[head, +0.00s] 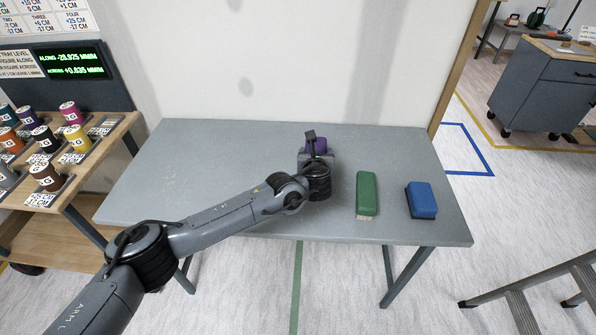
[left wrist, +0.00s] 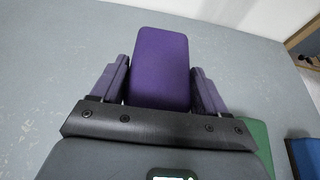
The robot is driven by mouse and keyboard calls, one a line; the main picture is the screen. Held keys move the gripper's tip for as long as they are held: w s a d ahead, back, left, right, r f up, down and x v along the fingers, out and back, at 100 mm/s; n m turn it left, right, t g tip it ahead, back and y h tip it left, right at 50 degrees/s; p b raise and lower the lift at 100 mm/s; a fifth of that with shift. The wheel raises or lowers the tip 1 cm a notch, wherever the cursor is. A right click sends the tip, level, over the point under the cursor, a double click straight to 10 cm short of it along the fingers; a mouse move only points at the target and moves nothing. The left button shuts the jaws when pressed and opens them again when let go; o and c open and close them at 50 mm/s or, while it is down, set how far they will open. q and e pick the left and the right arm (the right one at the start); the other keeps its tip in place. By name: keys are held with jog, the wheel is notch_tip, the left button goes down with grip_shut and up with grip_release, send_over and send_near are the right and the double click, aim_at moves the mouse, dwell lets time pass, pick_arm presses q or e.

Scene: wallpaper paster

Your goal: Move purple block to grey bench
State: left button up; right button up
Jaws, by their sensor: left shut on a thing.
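The purple block (left wrist: 160,66) is between the two fingers of my left gripper (left wrist: 160,85) in the left wrist view. The gripper is shut on it. In the head view the purple block (head: 320,145) shows only in part behind my left gripper (head: 318,155), over the far middle of the grey bench (head: 220,165). I cannot tell whether the block touches the bench top. My right gripper is not in view.
A green block (head: 367,193) and a blue block (head: 421,200) lie on the bench to the right of my left gripper. A wooden rack with several spools (head: 45,178) stands at the left. The left part of the bench top is clear. A stepladder (head: 540,290) is at lower right.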

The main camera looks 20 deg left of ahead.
pick_arm(q)
jog(key=a+f, duration=0.1)
jog(key=a, duration=0.2)
jog(key=s+a+f, duration=0.1)
jog(key=shift+a+f, duration=0.15)
jog(key=shift+f, duration=0.2)
jog(key=shift+s+f+b, duration=0.1)
jog(key=shift+f+b, duration=0.7)
jog(key=shift+f, duration=1.25)
jog(key=shift+f, duration=0.15)
jog(key=o, duration=1.1)
